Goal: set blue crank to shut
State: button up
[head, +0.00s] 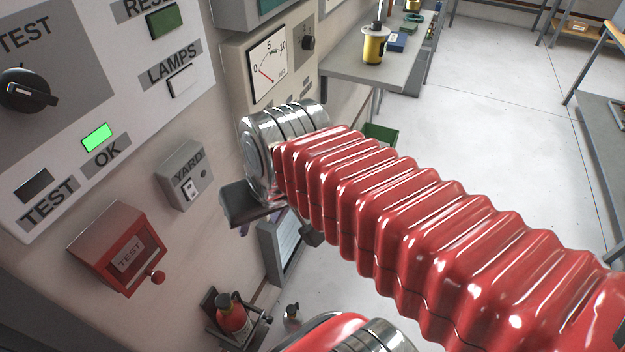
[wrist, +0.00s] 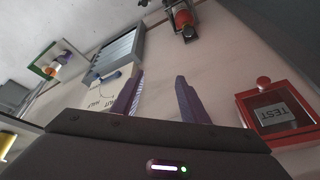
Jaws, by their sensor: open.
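The blue crank (wrist: 108,76) shows small in the wrist view, on a pale plate (wrist: 98,96) with dark lettering, beside my left finger. The lettering is too small and turned to read surely, so I cannot tell the crank's setting. My gripper (wrist: 159,95) is open, its two purple fingers apart with bare wall behind the gap. It appears apart from the crank. In the head view my arm and wrist hide the crank and most of the gripper; only the dark gripper body (head: 246,204) shows by the wall.
A red TEST box (head: 117,250) and a YARD switch (head: 184,175) are on the wall left of my gripper. A fire extinguisher (head: 233,318) and a louvred grey vent (wrist: 118,52) are lower down. A gauge (head: 268,64) is above. A bench (head: 345,65) stands behind; the floor is open.

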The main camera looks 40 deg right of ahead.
jog(key=w+d+f+m+g+y, duration=0.1)
jog(key=w+d+f+m+y, duration=0.9)
jog(key=w+d+f+m, duration=0.4)
jog(key=d+f+m+t, duration=0.5)
jog(key=d+f, duration=0.3)
jog(key=d, duration=0.3)
jog(key=d+f+m+t, duration=0.6)
jog(key=d+f+m, duration=0.1)
jog(key=d, duration=0.4)
jog(key=shift+s+d+f+h, duration=0.2)
jog(key=shift+f+h, duration=0.1)
jog(key=shift+f, duration=0.25)
jog(key=shift+w+a, duration=0.1)
jog(key=x, duration=1.3)
jog(key=shift+w+r, duration=0.25)
jog(key=shift+w, duration=0.05)
jog(key=shift+a, duration=0.15)
jog(key=shift+c, duration=0.2)
